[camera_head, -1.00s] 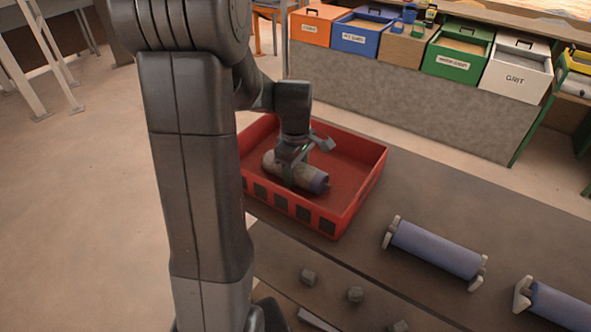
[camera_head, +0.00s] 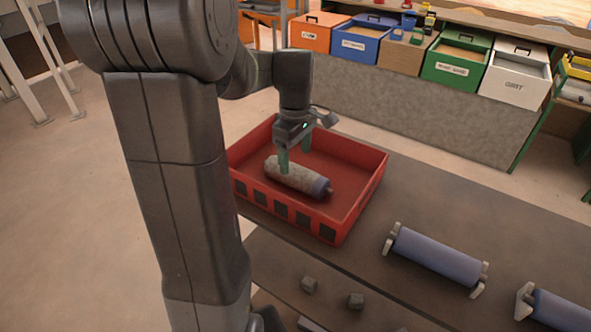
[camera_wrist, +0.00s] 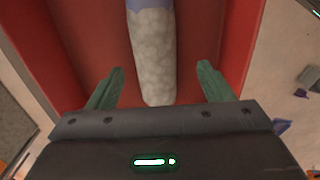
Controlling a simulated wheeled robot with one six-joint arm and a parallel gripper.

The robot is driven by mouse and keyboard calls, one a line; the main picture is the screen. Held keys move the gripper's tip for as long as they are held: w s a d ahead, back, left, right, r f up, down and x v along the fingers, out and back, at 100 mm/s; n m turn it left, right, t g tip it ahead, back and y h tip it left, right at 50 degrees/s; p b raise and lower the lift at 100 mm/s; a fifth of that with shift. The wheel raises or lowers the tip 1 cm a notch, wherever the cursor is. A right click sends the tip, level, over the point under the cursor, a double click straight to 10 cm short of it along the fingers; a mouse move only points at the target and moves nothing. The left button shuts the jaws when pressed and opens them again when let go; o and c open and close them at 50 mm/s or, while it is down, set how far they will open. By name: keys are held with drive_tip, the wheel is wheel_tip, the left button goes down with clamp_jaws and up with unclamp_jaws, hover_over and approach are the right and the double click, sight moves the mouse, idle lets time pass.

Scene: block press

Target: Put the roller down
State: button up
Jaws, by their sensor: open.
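The roller (camera_head: 297,177), with a mottled pale grey sleeve and a blue-purple end, lies on its side in the red crate (camera_head: 350,205). In the wrist view the roller (camera_wrist: 155,55) lies lengthwise on the red crate floor, its near end between the finger lines. My gripper (camera_head: 295,158) is over the crate, just above the roller. Its two green fingers (camera_wrist: 160,90) are spread wide, with a gap on both sides of the roller. The roller's far end is cut off in the wrist view.
Two blue rollers in grey end brackets (camera_head: 437,254) (camera_head: 555,308) are on the dark bench right of the crate. Small grey blocks (camera_head: 309,285) lie at the front. Coloured boxes (camera_head: 458,58) line the shelf behind.

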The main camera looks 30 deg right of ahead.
sight(296, 171)
wheel_tip(296, 171, up, 4)
drive_tip(key=shift+r, duration=0.15)
idle(0.3)
wheel_tip(296, 171, down, 12)
drive_tip(key=shift+r, duration=0.1)
drive_tip(key=shift+w, duration=0.1)
drive_tip(key=shift+r, duration=1.25)
